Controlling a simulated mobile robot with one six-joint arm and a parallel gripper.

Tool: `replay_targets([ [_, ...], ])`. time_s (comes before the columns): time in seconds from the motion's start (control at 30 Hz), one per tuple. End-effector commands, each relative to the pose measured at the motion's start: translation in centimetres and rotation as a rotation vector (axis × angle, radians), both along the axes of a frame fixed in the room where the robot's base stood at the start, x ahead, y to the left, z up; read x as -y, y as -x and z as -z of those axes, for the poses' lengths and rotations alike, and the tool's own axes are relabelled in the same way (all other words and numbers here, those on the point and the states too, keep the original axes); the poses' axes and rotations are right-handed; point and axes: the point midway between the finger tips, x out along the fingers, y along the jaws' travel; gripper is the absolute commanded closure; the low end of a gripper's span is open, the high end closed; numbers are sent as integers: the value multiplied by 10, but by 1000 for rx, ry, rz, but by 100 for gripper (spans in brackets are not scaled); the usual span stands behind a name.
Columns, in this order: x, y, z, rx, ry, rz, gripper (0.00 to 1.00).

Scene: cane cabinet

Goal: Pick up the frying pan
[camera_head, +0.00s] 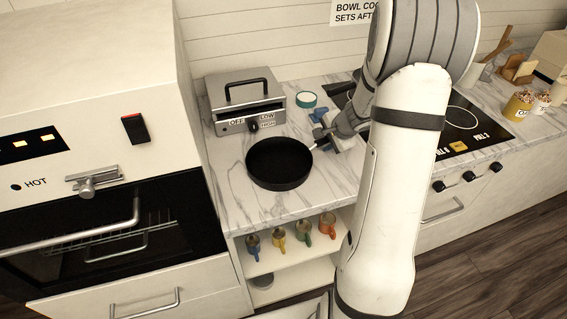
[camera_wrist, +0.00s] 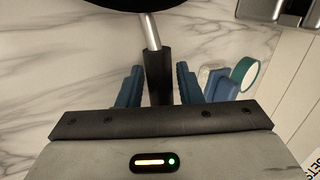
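The black frying pan (camera_head: 280,164) sits on the marble counter at the left end, its handle toward my gripper (camera_head: 322,134). In the wrist view only the pan's rim (camera_wrist: 125,4) shows at the top. Its handle, a metal neck and black grip (camera_wrist: 156,68), runs down between the blue fingers of my gripper (camera_wrist: 158,86). The fingers are open, one on each side of the handle, with a small gap on both sides. The end of the handle is hidden behind the gripper body.
A grey grill appliance (camera_head: 245,103) stands behind the pan. A teal-edged tape-like ring (camera_head: 306,100) lies near my gripper. A black cooktop (camera_head: 460,125) is to the right, a tall oven unit (camera_head: 100,150) to the left. Several coloured mugs (camera_head: 279,237) stand on the shelf below.

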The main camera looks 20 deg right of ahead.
Motion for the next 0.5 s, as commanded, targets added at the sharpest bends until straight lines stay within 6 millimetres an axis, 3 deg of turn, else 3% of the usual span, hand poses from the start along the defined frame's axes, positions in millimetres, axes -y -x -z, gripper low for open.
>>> replay_targets([
  [0.2, 0, 0, 0, 1, 1, 1, 69],
  [0.5, 1, 0, 0, 1, 0, 1, 94],
])
